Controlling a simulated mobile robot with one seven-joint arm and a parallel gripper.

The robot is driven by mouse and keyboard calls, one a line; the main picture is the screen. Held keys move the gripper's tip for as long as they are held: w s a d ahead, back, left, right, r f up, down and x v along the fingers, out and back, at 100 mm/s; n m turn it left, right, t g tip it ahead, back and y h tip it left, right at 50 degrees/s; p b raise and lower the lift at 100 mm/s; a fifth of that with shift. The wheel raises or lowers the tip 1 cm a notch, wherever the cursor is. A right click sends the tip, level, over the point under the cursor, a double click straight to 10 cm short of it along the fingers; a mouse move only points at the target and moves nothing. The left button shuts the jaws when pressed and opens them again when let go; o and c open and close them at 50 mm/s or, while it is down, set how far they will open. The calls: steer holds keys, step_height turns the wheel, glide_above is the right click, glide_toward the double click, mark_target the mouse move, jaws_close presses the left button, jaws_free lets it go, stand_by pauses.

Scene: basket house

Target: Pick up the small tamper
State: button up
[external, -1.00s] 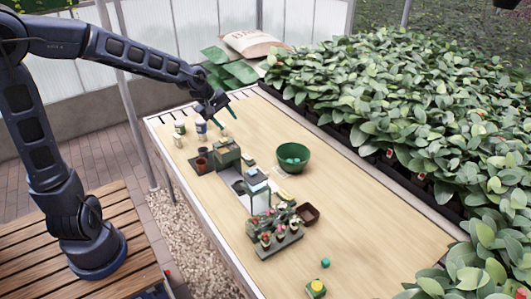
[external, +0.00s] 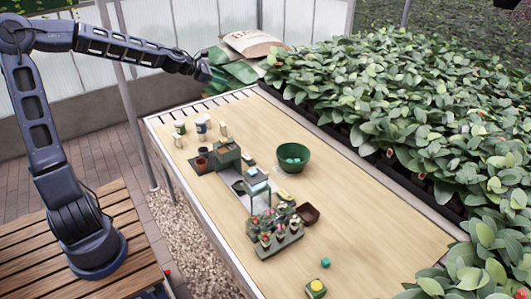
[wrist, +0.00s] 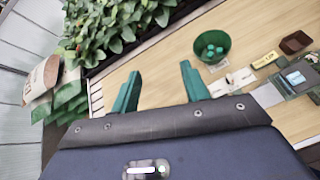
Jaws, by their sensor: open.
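I cannot tell for sure which thing is the small tamper. A small pale upright piece (external: 223,129) stands near the table's far left end, beside a blue-and-white cup (external: 201,126) and a green-and-white cup (external: 180,127). My gripper (external: 217,76) is raised beyond the table's far end, well above and apart from these things. In the wrist view my gripper (wrist: 160,75) has its two green fingers spread with nothing between them. The pale piece and the cups do not show in the wrist view.
A green bowl (external: 293,158) holds green pieces near the table's middle. A green box (external: 226,154), terracotta pot (external: 202,163), flower tray (external: 275,240) and brown tray (external: 307,214) crowd the left-centre. Dense plants (external: 400,110) line the right. The table's right side is mostly clear.

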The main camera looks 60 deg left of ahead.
steer(key=s+a+r+n+t+y, duration=0.1)
steer(key=s+a+r+n+t, duration=0.1)
steer(key=a+r+n, duration=0.45)
step_height(320, 180, down, 43)
steer(key=m, duration=0.3)
steer(key=shift+n, duration=0.25)
steer(key=x, duration=0.3)
steer(key=a+x, duration=0.1)
steer(key=x, duration=0.1)
steer(key=shift+w+r, duration=0.1)
steer(key=shift+w, duration=0.25)
steer(key=shift+x, duration=2.7)
steer(key=shift+d+r, duration=0.1)
steer(key=shift+r, duration=0.05)
jaws_close()
steer(key=shift+r, duration=0.1)
